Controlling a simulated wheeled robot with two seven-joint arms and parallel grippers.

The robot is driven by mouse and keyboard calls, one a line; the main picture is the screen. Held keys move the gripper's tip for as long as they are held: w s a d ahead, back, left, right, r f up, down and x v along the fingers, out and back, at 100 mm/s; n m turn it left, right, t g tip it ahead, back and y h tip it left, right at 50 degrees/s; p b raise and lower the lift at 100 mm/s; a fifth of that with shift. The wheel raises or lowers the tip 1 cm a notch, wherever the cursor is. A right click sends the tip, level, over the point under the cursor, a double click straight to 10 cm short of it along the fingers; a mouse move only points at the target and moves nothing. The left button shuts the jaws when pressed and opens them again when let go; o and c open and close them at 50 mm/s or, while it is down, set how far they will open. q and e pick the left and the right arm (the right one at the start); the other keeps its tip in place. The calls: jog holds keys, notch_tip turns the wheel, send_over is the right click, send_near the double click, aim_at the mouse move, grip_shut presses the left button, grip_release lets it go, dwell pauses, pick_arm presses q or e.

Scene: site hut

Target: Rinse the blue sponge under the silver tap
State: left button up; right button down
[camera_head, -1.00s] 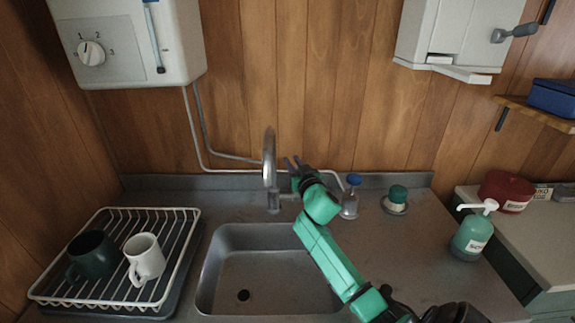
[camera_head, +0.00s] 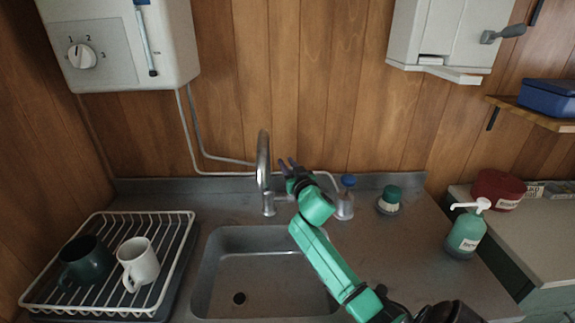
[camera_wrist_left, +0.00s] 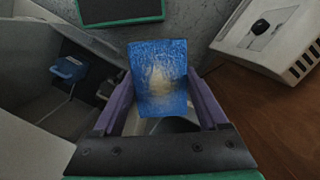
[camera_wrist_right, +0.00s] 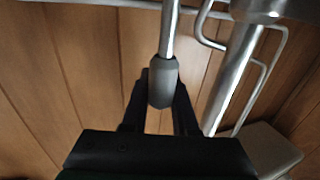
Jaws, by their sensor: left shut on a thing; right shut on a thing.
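The silver tap (camera_head: 263,160) stands behind the sink, its curved spout over the basin; no water stream shows. My right gripper (camera_head: 287,166) is beside the tap, to its right. In the right wrist view, my right gripper (camera_wrist_right: 160,105) is shut on the dark grey end of the tap lever (camera_wrist_right: 161,84), which sits on a metal rod. In the left wrist view, my left gripper (camera_wrist_left: 160,108) has purple fingers shut on the blue sponge (camera_wrist_left: 147,60), which has a pale brownish patch in its middle. The left gripper and sponge are outside the head view.
The sink basin (camera_head: 262,290) is empty. A white dish rack (camera_head: 180,230) holds a dark mug (camera_head: 88,262) and a white mug (camera_head: 140,266) at left. A blue-capped bottle (camera_head: 345,200), a green-topped item (camera_head: 389,200) and a soap pump bottle (camera_head: 466,234) stand at right.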

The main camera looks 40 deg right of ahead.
jog(key=shift+f, duration=0.1)
pick_arm(q)
notch_tip(320, 180, down, 4)
jog(key=b, duration=0.4)
jog(key=shift+f, duration=0.25)
pick_arm(e)
jog(key=shift+s+a+r+t+h, duration=0.2)
jog(key=shift+s+a+t+h, duration=0.1)
jog(key=shift+s+a+t, duration=0.3)
jog(key=c, duration=0.7)
grip_release()
jog(key=shift+d, duration=0.1)
jog(key=shift+s, duration=0.1)
pick_arm(q)
jog(key=shift+r, duration=0.2)
pick_arm(e)
jog(key=shift+s, duration=0.3)
pick_arm(q)
jog(key=shift+r+p, duration=0.75)
jog(key=shift+r, duration=0.05)
pick_arm(e)
jog(key=v, duration=1.1)
jog(key=shift+f, duration=0.15)
